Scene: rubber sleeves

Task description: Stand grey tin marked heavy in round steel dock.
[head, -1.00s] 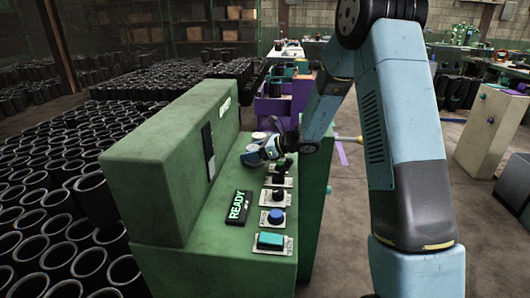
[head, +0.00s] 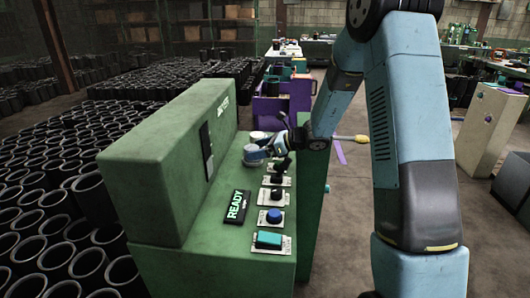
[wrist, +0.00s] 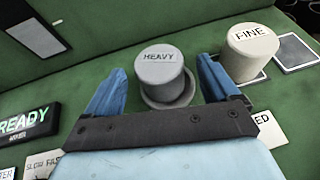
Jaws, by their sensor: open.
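The grey tin (wrist: 160,76), marked HEAVY on its top, stands upright in the round steel dock (wrist: 185,101) in the wrist view. The dock's rim shows around the right and near side of the tin's foot. My gripper (wrist: 160,66) is open, with one blue finger on each side of the tin and a gap on both sides. In the head view my gripper (head: 276,152) is just right of the grey tin (head: 254,155) on the green console; the dock is too small to make out there.
A cream tin (wrist: 249,57) marked FINE stands to the right of the grey tin, beside a square plate (wrist: 296,52). A READY display (wrist: 27,120) is at left. Knobs and a teal button (head: 269,239) line the console's near part. The console's raised back (head: 160,175) stands at left.

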